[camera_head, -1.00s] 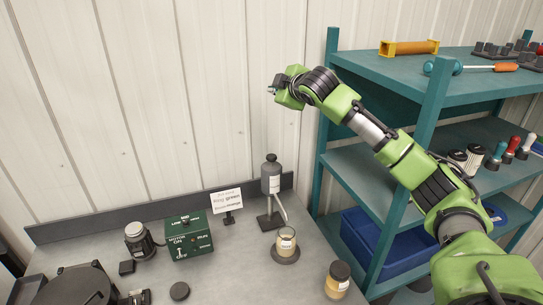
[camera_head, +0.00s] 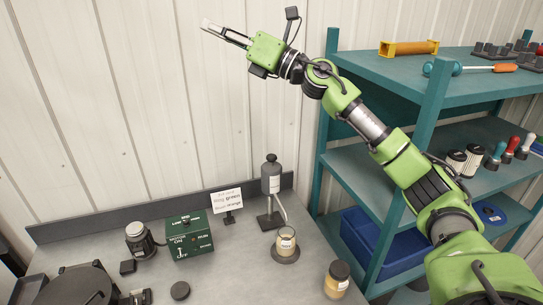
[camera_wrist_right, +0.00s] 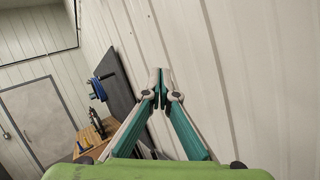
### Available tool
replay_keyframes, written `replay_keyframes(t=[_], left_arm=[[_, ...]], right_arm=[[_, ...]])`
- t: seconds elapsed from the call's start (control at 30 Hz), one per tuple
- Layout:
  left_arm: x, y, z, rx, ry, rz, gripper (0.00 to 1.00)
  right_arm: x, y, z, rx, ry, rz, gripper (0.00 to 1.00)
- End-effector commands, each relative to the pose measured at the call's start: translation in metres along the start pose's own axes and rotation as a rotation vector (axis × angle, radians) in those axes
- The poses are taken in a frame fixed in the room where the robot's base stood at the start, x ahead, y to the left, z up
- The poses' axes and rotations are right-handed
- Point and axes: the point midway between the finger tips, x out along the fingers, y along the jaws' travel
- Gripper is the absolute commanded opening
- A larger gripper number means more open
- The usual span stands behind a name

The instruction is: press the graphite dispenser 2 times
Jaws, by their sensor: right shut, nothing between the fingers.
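The graphite dispenser (camera_head: 271,181) is a grey bottle with a dark knob on top. It stands upright on a dark base at the back of the bench, with a pale spout slanting down to the right. A jar with a pale label (camera_head: 286,241) sits on a round dark pad under the spout. My right gripper (camera_head: 207,24) is high in front of the wall, up and left of the dispenser and well apart from it. Its fingers are shut and empty, and they also show in the right wrist view (camera_wrist_right: 161,78). My left gripper is not in view.
A green control box (camera_head: 189,237), a small sign (camera_head: 227,201) and a motor (camera_head: 139,241) stand left of the dispenser. A second jar (camera_head: 337,280) stands at the front right. Teal shelving (camera_head: 432,120) with tools and a blue bin (camera_head: 370,243) is on the right.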

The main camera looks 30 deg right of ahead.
Motion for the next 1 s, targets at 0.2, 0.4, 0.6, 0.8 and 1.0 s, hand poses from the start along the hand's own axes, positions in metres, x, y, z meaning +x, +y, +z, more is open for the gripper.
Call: replay_keyframes(t=[0.2,0.4,0.6,0.8,1.0], left_arm=[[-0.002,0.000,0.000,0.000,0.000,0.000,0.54],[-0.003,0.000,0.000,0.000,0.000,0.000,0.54],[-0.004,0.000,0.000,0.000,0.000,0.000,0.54],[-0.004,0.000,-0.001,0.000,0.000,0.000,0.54],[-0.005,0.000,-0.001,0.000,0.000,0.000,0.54]], right_arm=[[-0.009,-0.009,-0.067,-0.300,0.288,0.001,0.00],[-0.038,-0.050,-0.119,-0.541,0.577,-0.069,0.00],[-0.087,-0.108,-0.146,-0.733,0.871,-0.207,0.00],[-0.139,-0.157,-0.146,-0.846,1.104,-0.368,0.00],[-0.169,-0.178,-0.139,-0.886,1.220,-0.465,0.00]])
